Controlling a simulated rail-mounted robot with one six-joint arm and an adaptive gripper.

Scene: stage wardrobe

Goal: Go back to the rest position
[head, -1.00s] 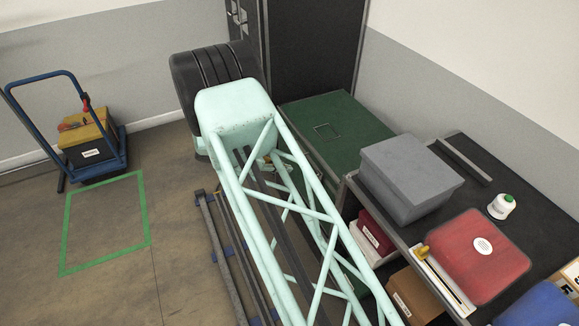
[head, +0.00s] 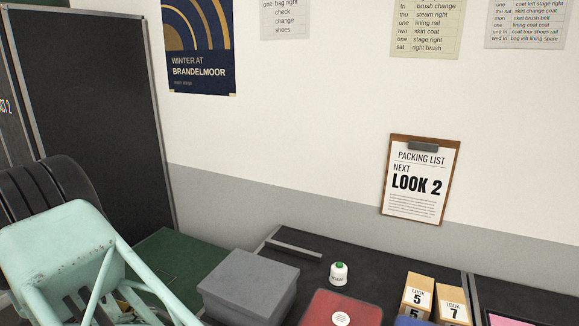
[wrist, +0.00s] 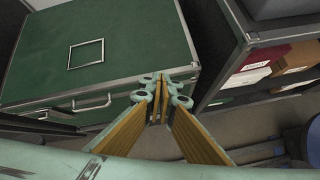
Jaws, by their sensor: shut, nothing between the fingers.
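My gripper (wrist: 160,92) shows in the wrist view, shut and empty. Its fingers come together at the tips, in front of the green case's near edge and the gap to its right. The picture does not show whether they touch the case. In the head view my arm's pale green links fill the lower left, and the gripper itself is hidden or out of frame.
A green case (wrist: 110,50) lies close ahead, beside a dark shelf unit (wrist: 222,40). The dark counter (head: 370,282) holds a grey box (head: 250,285), a red case (head: 345,305), a white bottle (head: 339,274) and look boxes. A clipboard (head: 418,180) hangs above.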

